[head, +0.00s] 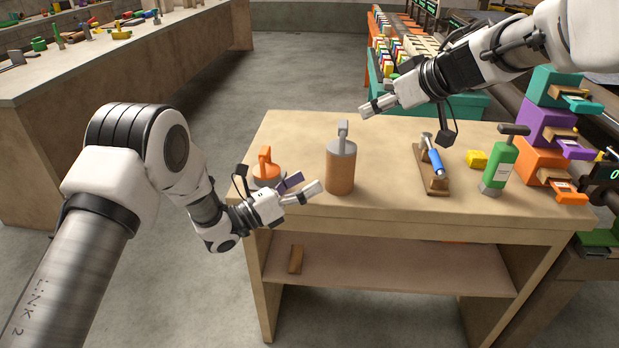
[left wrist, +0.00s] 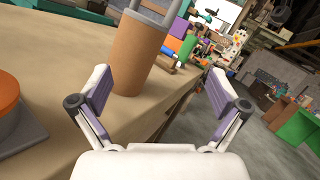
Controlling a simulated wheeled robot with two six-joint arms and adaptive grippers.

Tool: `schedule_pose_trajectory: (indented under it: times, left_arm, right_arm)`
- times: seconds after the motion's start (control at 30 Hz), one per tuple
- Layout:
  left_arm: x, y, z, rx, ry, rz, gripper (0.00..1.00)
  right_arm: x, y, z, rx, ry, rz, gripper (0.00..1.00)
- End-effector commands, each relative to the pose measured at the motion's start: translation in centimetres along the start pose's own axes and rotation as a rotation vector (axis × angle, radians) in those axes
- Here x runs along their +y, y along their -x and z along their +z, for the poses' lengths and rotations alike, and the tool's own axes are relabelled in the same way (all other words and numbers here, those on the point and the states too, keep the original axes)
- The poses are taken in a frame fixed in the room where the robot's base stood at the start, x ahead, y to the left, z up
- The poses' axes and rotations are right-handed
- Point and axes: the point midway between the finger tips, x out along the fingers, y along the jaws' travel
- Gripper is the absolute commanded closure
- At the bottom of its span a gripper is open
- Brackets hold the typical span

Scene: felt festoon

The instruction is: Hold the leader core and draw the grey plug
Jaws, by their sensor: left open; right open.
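The leader core (head: 340,178), a brown cylinder, stands upright on the wooden table. The grey plug (head: 342,146), with an upright grey handle, sits in its top. In the left wrist view the core (left wrist: 142,58) stands ahead between the fingers, and the plug (left wrist: 158,12) is cut by the top edge. My left gripper (head: 304,186) is open and empty, low at the table's front left, just left of the core and apart from it. My right gripper (head: 378,98) is open and empty, above the table's back, to the right of the plug and higher.
An orange-topped piece with a handle (head: 266,170) stands behind my left gripper. The table between core and stand is clear.

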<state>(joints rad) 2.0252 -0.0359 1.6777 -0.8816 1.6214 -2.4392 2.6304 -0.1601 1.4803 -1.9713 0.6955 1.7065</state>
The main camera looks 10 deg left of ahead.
Motion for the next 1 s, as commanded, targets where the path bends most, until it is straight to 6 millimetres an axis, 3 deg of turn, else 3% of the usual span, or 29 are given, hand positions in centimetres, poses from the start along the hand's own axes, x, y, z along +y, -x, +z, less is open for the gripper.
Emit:
schedule_pose_trajectory:
  times: [0.13, 0.3, 0.7, 1.0]
  left_arm:
    - [1.9, -1.4, -0.3, 0.156, -0.268, 0.048, 0.01]
    - [3.1, -2.1, -0.7, 0.247, -0.419, 0.068, 0.01]
    - [3.9, -8.3, -2.2, 0.248, -0.421, 0.068, 0.01]
    - [4.0, -9.4, -2.4, 0.247, -0.417, 0.070, 0.01]
  right_arm:
    - [0.0, 0.0, 0.0, 0.000, 0.000, 0.000, 0.58]
    - [0.0, 0.0, 0.0, 0.000, 0.000, 0.000, 0.58]
    - [0.0, 0.0, 0.0, 0.000, 0.000, 0.000, 0.58]
    - [0.0, 0.0, 0.0, 0.000, 0.000, 0.000, 0.58]
